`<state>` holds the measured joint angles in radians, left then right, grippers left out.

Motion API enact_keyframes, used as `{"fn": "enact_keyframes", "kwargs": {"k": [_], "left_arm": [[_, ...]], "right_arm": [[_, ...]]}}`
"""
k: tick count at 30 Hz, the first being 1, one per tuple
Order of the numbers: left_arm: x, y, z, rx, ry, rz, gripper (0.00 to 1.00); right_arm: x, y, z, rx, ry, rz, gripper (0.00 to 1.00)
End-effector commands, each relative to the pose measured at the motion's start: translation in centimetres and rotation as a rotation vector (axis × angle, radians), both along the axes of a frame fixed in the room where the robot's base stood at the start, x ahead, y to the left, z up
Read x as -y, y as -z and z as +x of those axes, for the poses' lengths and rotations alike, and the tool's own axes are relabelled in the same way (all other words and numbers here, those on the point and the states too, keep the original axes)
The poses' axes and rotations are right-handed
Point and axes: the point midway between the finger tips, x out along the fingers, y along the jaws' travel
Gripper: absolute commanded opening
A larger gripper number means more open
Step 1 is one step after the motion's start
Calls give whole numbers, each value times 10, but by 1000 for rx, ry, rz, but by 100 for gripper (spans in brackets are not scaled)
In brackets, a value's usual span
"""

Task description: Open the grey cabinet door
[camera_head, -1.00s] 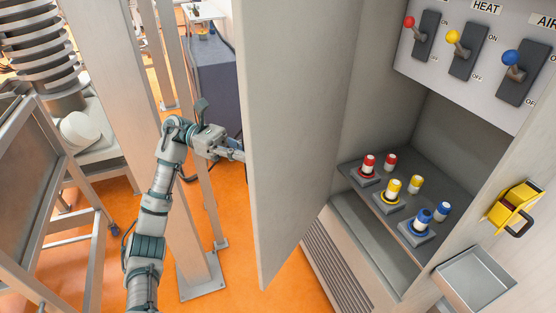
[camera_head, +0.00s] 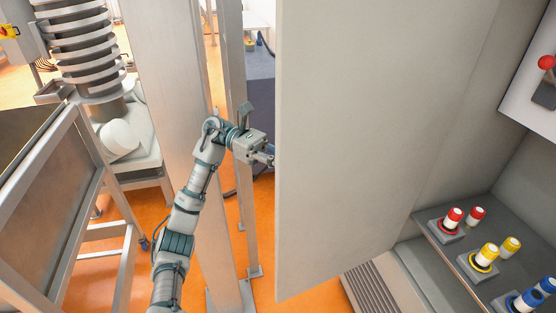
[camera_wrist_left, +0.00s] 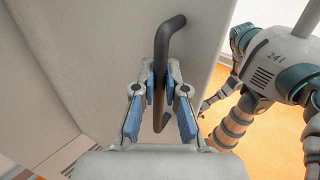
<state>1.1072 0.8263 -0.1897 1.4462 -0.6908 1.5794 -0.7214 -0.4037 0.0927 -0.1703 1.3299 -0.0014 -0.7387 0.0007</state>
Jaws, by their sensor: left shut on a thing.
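The grey cabinet door (camera_head: 360,130) stands swung open, large in the middle of the head view. Its inner face and edge show there. In the left wrist view the outer face of the door (camera_wrist_left: 100,50) carries a dark bar handle (camera_wrist_left: 163,45). My left gripper (camera_wrist_left: 162,85) is shut on that handle, with a blue-padded finger on each side. In the head view my left gripper (camera_head: 268,155) reaches behind the door's edge, so its fingertips and the handle are hidden. My right gripper is not in view.
Inside the cabinet a grey shelf (camera_head: 440,243) holds red, yellow and blue capped pieces. A switch panel (camera_head: 535,105) shows at the right. A metal post (camera_head: 175,130) and a metal-framed stand (camera_head: 60,190) are close to my left arm. Orange floor (camera_head: 265,220) shows between post and door.

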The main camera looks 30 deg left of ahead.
Motion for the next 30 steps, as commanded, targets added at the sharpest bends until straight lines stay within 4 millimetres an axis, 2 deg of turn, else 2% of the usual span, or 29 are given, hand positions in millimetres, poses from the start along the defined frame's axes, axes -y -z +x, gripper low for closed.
{"fn": "enact_keyframes", "kwargs": {"k": [8, 9, 11, 12, 20, 23, 26, 30], "left_arm": [[-3, 1, 3, -1, -3, -4, 0], [-4, 1, 3, -1, -3, -6, 19], [-6, 1, 3, -1, -3, -7, 34], [-6, 2, 3, -1, -3, -7, 37], [-10, 2, 1, 0, -1, -9, 37], [-10, -4, 1, 2, -1, -9, 37], [-10, -19, 2, 3, -1, -9, 37], [-9, -51, 2, 5, 0, -12, 37]], "right_arm": [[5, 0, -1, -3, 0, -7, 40], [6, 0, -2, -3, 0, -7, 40], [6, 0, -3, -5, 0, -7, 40], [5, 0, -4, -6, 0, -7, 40], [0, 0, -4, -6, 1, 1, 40], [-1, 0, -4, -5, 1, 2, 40], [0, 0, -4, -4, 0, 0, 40], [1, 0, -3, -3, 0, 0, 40]]}}
